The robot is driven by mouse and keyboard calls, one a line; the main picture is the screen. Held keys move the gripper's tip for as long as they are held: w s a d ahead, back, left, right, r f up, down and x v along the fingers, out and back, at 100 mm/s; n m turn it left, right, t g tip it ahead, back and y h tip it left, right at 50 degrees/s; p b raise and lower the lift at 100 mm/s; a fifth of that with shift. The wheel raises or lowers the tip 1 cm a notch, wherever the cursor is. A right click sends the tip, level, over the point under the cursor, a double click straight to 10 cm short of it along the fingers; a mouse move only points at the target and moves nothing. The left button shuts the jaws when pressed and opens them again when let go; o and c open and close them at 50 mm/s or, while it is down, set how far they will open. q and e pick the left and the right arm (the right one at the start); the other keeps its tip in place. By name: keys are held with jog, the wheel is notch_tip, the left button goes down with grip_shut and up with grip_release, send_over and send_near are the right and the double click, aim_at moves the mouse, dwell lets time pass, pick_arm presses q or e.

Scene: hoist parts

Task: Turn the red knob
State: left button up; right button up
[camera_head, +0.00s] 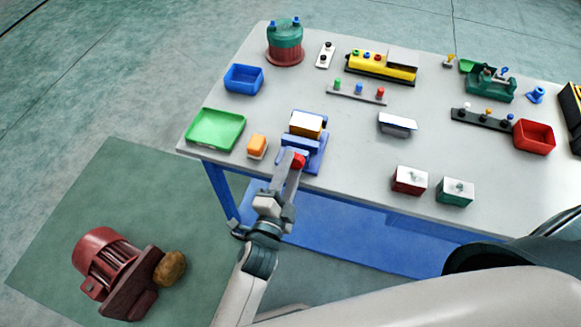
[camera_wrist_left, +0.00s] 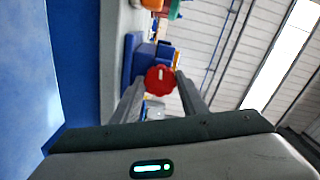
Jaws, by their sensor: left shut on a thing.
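The red knob (camera_wrist_left: 160,79) has a scalloped rim and a white mark on its face. It sits on the front of a blue device (camera_head: 317,160) near the table's front edge; in the head view the knob (camera_head: 299,161) shows at the end of my left gripper. My left gripper (camera_head: 295,164) comes from the front and is shut on the knob. In the left wrist view its fingers (camera_wrist_left: 161,84) lie on either side of the knob. My right gripper is not in view.
An orange block (camera_head: 257,145) and a green tray (camera_head: 215,130) lie left of the blue device on the grey table (camera_head: 345,185). Two small boxes (camera_head: 410,180) (camera_head: 455,191) stand to the right. A red motor (camera_head: 108,262) lies on the floor mat.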

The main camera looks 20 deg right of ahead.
pick_arm(q)
jog(key=o, duration=1)
jog(key=shift+o, duration=0.2)
jog(key=shift+s+a, duration=0.1)
jog(key=b+v, duration=0.4)
jog(key=v, duration=1.3)
jog(key=shift+b, duration=0.4)
jog(key=shift+a, duration=0.1)
